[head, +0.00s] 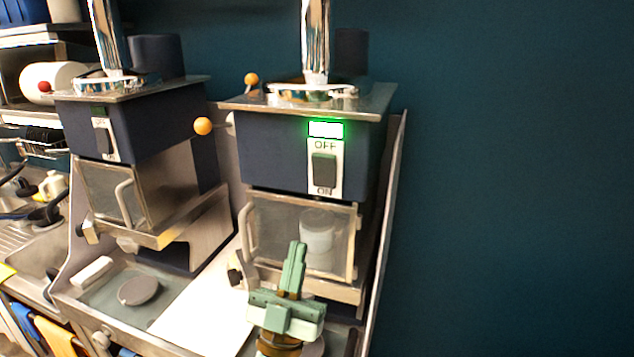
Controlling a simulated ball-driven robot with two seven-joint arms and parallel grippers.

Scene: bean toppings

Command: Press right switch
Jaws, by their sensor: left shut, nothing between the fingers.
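The right switch (324,170) is a dark rocker on a white plate, marked OFF above and ON below, on the front of the right dark blue machine (275,150). A green light (325,129) glows above it. My left gripper (297,245) is shut and empty, pointing up, below the switch and in front of the right machine's glass door. It is apart from the switch. My right gripper is not in view.
A similar machine (140,130) stands to the left with its own switch (104,138) and unlit display. Behind the right glass door (275,230) is a pale container (317,232). A round lid (138,291) lies on the left counter. The dark blue wall at right is bare.

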